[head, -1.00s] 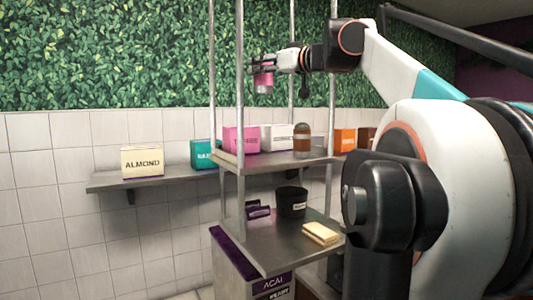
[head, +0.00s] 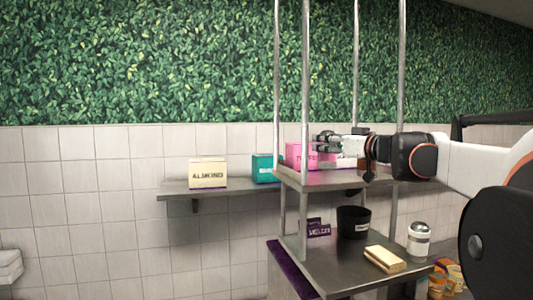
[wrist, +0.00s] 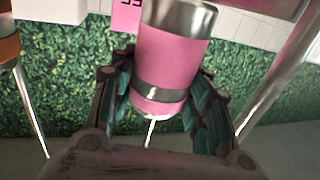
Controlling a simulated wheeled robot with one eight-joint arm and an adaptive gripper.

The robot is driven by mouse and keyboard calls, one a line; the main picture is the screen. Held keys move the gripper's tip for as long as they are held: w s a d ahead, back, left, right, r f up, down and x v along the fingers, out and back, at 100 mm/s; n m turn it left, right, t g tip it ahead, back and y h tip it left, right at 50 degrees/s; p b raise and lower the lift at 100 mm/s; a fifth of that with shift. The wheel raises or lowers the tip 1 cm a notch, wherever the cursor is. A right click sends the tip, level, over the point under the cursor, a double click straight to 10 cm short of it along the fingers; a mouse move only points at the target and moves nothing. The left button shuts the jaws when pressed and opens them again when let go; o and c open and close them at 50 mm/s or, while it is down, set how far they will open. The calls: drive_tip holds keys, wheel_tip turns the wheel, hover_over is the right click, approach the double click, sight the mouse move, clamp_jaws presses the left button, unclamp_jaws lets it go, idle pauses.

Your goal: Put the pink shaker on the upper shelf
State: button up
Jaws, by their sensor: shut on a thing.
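The pink shaker (wrist: 170,65) has a pink body with a grey band and a metal end. In the wrist view it sits between the two fingers of my gripper (wrist: 160,110), which are shut on it. In the head view my gripper (head: 322,144) is above the upper shelf (head: 335,185) of the metal rack, between its posts. The shaker is hard to tell there from the pink box behind. I cannot tell whether it touches the shelf.
A pink box (head: 295,155) is behind my gripper. An orange-brown container (wrist: 9,48) shows at the wrist view's left edge. An almond box (head: 208,174) stands on the wall shelf.

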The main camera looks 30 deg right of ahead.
sight(334, 155)
drive_tip(key=shift+f, duration=1.55)
drive_tip(key=shift+f, duration=0.1)
drive_tip(key=o, duration=1.1)
drive_tip(key=shift+o, duration=0.2)
